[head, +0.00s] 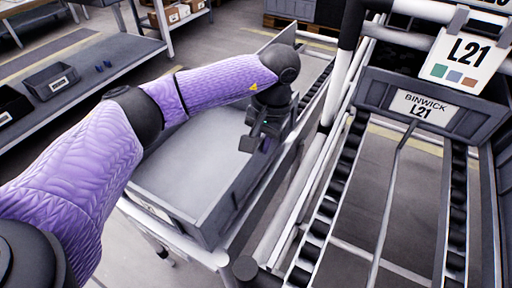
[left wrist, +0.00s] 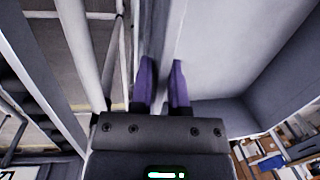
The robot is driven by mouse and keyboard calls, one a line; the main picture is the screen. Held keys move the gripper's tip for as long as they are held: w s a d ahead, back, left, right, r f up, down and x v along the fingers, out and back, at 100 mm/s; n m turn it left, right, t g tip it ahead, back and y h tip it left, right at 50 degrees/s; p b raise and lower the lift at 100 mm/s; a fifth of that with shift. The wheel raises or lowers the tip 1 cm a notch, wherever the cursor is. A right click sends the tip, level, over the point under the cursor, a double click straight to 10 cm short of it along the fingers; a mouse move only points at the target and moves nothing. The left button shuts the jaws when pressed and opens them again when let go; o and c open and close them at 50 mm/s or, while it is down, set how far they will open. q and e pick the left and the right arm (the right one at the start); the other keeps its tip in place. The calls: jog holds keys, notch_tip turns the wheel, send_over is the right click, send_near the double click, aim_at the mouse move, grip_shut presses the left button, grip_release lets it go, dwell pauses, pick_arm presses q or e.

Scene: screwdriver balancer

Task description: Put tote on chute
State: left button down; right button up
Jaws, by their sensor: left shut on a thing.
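The grey open tote (head: 185,172) sits on a white-framed roller stand left of centre in the head view. It looks empty, and a white label is on its near end. My left gripper (head: 262,143) reaches over it from the left and is shut on its right side wall. In the left wrist view the purple fingers (left wrist: 163,68) stand on either side of that wall, with the tote interior (left wrist: 225,50) to the right. The chute (head: 345,165) has black roller tracks and a grey end panel marked BINWICK L21 (head: 420,106). My right gripper is not in view.
White rails and posts (head: 318,150) stand between the tote and the chute. A hanging L21 sign (head: 462,55) is above the chute's far end. A grey shelf (head: 75,75) with small dark bins is at the left. The visible chute bed holds no tote.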

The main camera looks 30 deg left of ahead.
pick_arm(q)
notch_tip(320, 180, down, 4)
jog(key=shift+r+b, duration=0.15)
jog(key=shift+b, duration=0.5)
jog(key=shift+r, duration=0.15)
jog(key=c, duration=0.6)
grip_release()
jog(key=shift+r, duration=0.25)
jog(key=r+p, duration=0.2)
jog(key=r, duration=0.1)
jog(key=d+r+p, duration=0.1)
jog(key=r, duration=0.3)
jog(key=w+r+p, duration=0.1)
jog(key=r+p, duration=0.1)
jog(key=r, duration=0.2)
jog(key=shift+d+r+p, duration=0.2)
jog(key=shift+r+p, duration=0.05)
jog(key=shift+p, duration=0.05)
